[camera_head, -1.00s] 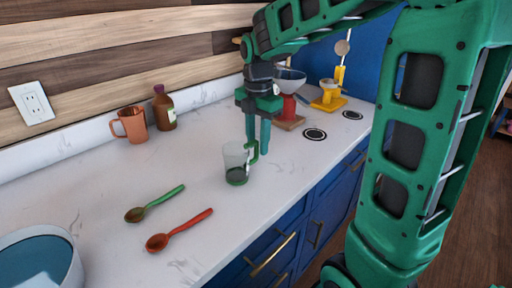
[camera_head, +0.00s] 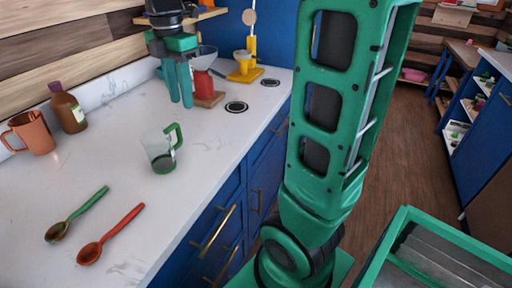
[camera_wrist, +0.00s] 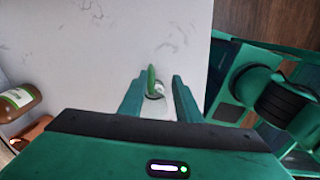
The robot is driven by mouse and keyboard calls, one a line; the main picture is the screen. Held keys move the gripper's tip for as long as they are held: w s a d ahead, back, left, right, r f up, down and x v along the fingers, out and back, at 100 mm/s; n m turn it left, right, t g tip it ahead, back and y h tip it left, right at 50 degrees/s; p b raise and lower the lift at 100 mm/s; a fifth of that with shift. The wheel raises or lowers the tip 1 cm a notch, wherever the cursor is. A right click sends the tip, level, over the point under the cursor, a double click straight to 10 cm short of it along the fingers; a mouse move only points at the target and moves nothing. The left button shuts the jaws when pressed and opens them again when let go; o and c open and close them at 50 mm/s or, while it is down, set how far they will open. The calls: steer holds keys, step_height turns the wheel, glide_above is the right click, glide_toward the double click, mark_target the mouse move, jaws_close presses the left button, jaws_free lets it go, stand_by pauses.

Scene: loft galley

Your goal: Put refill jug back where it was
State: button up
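The refill jug (camera_head: 160,152) is clear, with a green handle and a green bottom. It stands upright on the white counter (camera_head: 125,170), near the front edge. In the wrist view, the jug (camera_wrist: 156,92) shows small from above, handle up, between the lines of my fingers. My gripper (camera_head: 182,103) is open and empty, pointing down. It is above the counter, apart from the jug. The two fingers (camera_wrist: 158,78) are spread in the wrist view. The liquid level inside the jug is hard to tell.
A copper mug (camera_head: 32,133) and brown bottle (camera_head: 68,110) stand by the wall. A green spoon (camera_head: 78,214) and red spoon (camera_head: 110,234) lie in front. A red stand (camera_head: 204,86), yellow stand (camera_head: 245,70) and two round marks (camera_head: 237,107) (camera_head: 271,82) are farther along.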

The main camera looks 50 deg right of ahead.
steer(key=s+d+f+m, duration=0.2)
steer(key=s+f+m, duration=0.2)
steer(key=s+m, duration=0.4)
steer(key=s+d+f+m, duration=0.3)
steer(key=s+f+m, duration=0.1)
steer(key=s+m, duration=0.4)
steer(key=s+d+f+m, duration=0.3)
steer(key=s+f+m, duration=0.1)
steer(key=s+m, duration=0.4)
steer(key=shift+d+f+m, duration=0.15)
steer(key=shift+f+m, duration=0.2)
steer(key=shift+m, duration=0.45)
steer(key=shift+w+f, duration=0.25)
steer(key=shift+w, duration=0.4)
